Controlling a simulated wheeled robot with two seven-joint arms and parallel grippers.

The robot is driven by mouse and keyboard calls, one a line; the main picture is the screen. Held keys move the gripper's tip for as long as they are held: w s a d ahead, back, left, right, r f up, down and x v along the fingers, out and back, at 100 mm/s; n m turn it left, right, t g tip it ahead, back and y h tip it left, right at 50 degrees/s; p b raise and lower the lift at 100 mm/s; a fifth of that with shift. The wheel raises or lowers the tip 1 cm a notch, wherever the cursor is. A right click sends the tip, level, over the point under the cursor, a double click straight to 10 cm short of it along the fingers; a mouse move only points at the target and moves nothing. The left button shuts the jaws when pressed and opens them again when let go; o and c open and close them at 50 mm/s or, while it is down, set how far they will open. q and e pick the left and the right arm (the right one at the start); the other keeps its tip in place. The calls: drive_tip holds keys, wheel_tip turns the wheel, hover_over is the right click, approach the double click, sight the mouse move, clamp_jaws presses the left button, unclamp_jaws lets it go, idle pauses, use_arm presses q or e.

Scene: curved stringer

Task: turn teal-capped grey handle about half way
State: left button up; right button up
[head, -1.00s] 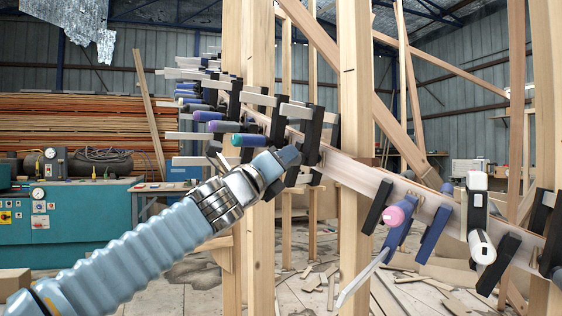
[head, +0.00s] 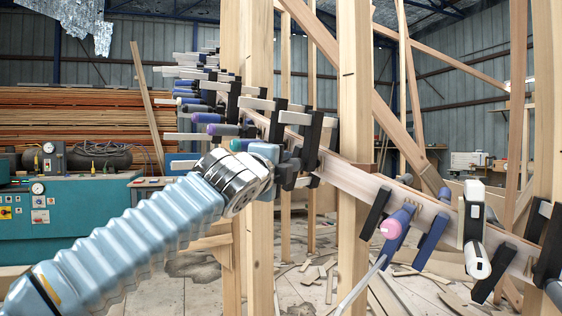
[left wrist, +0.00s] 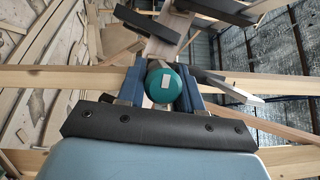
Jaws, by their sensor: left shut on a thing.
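The teal cap (left wrist: 165,86) of the handle faces the camera in the left wrist view, with a pale rectangle on its end. In the head view only a bit of the teal cap (head: 237,145) shows behind my wrist; the grey grip is mostly hidden. My left gripper (left wrist: 162,90) is shut on the handle, with one dark blue finger on each side of it. In the head view my left gripper (head: 277,160) is at the clamp on the curved wooden strip (head: 350,180). My right gripper is in neither view.
A row of clamps with purple and blue caps (head: 200,118) runs along the strip just beyond. Upright wooden posts (head: 354,110) stand close to my gripper.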

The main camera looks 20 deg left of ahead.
use_arm(q)
drive_tip(key=shift+n, duration=0.5)
drive_tip(key=o, duration=1)
drive_tip(key=shift+a, duration=0.1)
drive_tip(key=shift+c, duration=0.2)
drive_tip(key=shift+s, duration=0.1)
